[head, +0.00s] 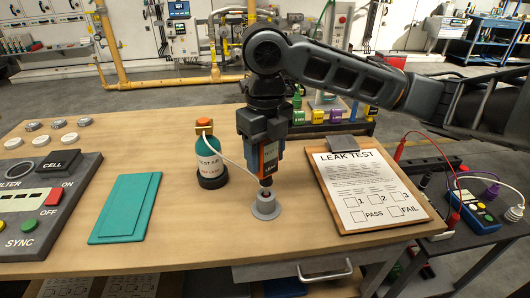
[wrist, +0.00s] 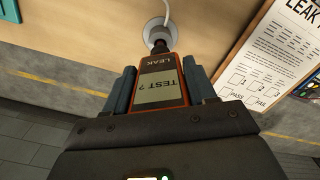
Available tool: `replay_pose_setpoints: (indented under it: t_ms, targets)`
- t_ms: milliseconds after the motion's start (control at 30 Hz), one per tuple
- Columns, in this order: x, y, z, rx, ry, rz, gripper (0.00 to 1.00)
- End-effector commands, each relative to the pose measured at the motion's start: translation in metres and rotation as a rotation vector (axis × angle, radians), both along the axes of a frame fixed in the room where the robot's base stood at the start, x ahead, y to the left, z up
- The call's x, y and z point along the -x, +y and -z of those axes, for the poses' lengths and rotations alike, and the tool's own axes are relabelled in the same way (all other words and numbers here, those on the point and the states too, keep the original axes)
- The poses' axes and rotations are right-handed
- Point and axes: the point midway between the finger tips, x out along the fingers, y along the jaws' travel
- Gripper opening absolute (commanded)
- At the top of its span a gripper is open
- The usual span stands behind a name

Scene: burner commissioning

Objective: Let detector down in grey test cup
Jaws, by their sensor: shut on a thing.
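My gripper (head: 264,146) is shut on the orange and dark leak detector (head: 269,162), which hangs nose down. The detector's dark nose is at the cup's mouth. I cannot tell how deep it is inside, or whether it touches the bottom.
A green TEST AIR bottle (head: 210,161) stands left of the cup, with a white hose running to the cup. A LEAK TEST clipboard (head: 368,188) lies on the right. A teal mat (head: 125,208) and a control panel (head: 40,205) are at left. The bench's front edge is close.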

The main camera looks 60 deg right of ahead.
Motion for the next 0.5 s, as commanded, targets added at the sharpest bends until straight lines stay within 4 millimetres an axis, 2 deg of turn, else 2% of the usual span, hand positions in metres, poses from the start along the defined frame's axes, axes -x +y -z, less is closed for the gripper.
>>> replay_pose_setpoints:
  t_ms: [500]
  targets:
    - [0.000,0.000,0.015,0.000,0.000,0.000,0.18]
